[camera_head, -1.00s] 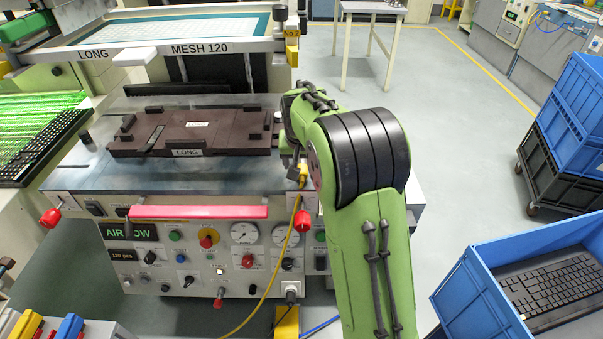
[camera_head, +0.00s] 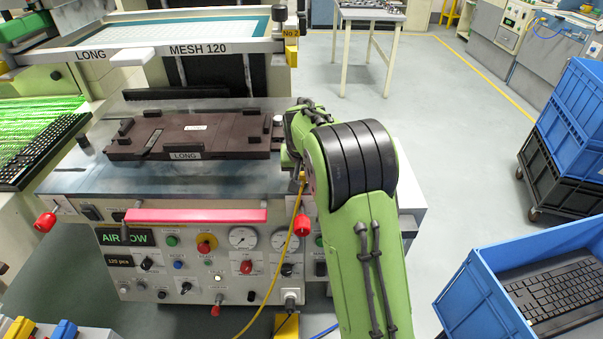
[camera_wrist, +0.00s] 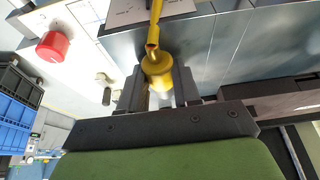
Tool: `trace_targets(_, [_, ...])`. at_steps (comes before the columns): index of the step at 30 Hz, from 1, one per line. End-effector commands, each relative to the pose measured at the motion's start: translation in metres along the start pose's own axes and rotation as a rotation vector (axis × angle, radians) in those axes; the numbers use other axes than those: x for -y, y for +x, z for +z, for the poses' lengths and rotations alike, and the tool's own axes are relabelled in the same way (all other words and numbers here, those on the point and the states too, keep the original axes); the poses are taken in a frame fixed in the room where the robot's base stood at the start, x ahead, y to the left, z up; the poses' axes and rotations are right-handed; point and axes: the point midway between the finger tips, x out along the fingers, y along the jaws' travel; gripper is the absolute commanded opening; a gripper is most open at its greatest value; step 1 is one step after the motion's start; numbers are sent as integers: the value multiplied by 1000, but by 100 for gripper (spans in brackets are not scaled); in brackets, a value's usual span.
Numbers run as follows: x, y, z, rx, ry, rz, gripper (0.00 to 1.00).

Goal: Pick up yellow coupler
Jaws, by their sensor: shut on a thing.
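The yellow coupler (camera_wrist: 157,68) shows in the wrist view between the two dark fingers of my gripper (camera_wrist: 158,92), which is shut on it. A yellow hose (camera_wrist: 155,22) runs from the coupler toward the top of that view. In the head view the coupler (camera_head: 303,177) is a small yellow spot at the right front edge of the machine's plate, beside my green arm. The yellow hose (camera_head: 282,268) hangs from it down the front panel. My gripper's fingers are hidden behind my arm in the head view.
The printing machine's metal plate (camera_head: 80,180) carries a brown fixture (camera_head: 190,133) marked LONG. Red knobs (camera_head: 302,225) stick out from the front panel. A blue crate (camera_head: 470,310) with a black keyboard stands at the lower right.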

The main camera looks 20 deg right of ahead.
Motion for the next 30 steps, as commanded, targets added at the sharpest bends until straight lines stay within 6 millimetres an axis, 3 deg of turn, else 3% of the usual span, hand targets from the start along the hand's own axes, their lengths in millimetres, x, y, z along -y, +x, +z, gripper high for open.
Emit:
trace_targets(11, [0,-3,-1,0,0,0,2])
trace_targets(21, [0,-76,-32,-4,0,-1,2])
trace_targets(25, [0,-91,-38,-1,0,0,2])
trace_targets(30, [0,-93,-38,1,0,0,2])
